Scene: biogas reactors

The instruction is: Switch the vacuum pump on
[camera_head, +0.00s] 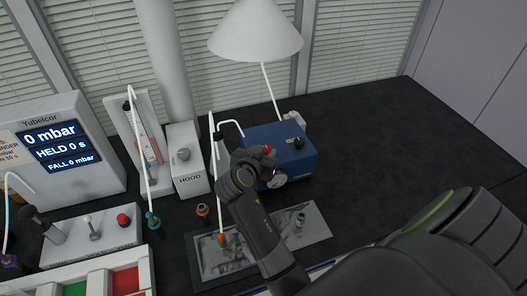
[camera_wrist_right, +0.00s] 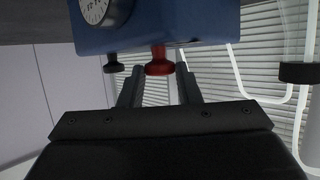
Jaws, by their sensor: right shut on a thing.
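The vacuum pump, a blue box (camera_head: 292,148), stands on the dark bench right of centre, with a round dial gauge (camera_head: 277,181) on its front. It also fills the top of the right wrist view (camera_wrist_right: 190,22), with the gauge (camera_wrist_right: 95,8) at upper left. A red knob (camera_head: 267,150) sits on the pump, and in the right wrist view it (camera_wrist_right: 159,66) lies between the fingertips. My right gripper (camera_head: 258,158) is at the pump's front left edge, shut on the red knob; its fingers (camera_wrist_right: 158,78) flank the knob. A black knob (camera_wrist_right: 114,66) is beside it. My left gripper is out of view.
A grey tray (camera_head: 318,226) lies in front of the pump. A white HOOD box (camera_head: 187,160) and a display unit (camera_head: 57,150) reading 0 mbar stand left. A white hood cone (camera_head: 255,32) hangs behind the pump. The bench at right is clear.

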